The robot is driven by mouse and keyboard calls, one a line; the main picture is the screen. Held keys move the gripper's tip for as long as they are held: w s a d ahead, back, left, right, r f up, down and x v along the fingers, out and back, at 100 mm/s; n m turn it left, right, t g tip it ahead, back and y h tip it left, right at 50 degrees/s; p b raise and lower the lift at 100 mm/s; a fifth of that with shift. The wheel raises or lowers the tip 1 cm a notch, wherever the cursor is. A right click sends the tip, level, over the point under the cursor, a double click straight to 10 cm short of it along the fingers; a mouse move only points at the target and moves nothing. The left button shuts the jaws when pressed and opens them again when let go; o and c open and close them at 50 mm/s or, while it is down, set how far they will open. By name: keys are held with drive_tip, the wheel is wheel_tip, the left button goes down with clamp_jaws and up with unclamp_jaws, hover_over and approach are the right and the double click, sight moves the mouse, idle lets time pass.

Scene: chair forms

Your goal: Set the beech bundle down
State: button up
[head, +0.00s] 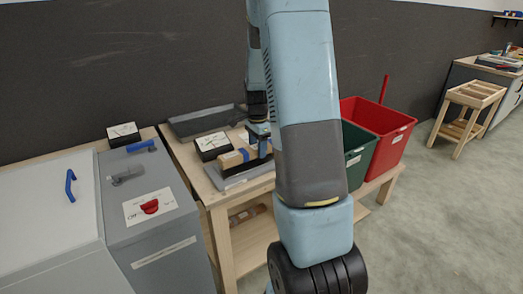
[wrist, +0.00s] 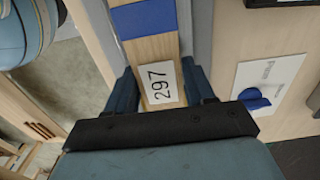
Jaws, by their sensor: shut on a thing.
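The beech bundle (wrist: 158,50) is a pale wooden block with a blue band and a white label reading 297. In the wrist view it lies between the two blue fingers of my gripper (wrist: 158,70), which is shut on it. In the head view the bundle (head: 233,159) shows at the left of my gripper (head: 260,152), over a grey tray (head: 245,176) on the wooden table (head: 213,200). I cannot tell whether its underside touches the tray. My arm hides part of the table.
A black box with a white face (head: 212,143) stands close behind the bundle. A dark tray (head: 195,124) lies at the back. Green (head: 357,157) and red (head: 390,130) bins stand at the right. Grey cabinet (head: 150,230) is at the left; open floor lies at the right.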

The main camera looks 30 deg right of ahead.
drive_tip(key=shift+f, duration=0.75)
drive_tip(key=o, duration=1.3)
drive_tip(key=shift+f, duration=0.1)
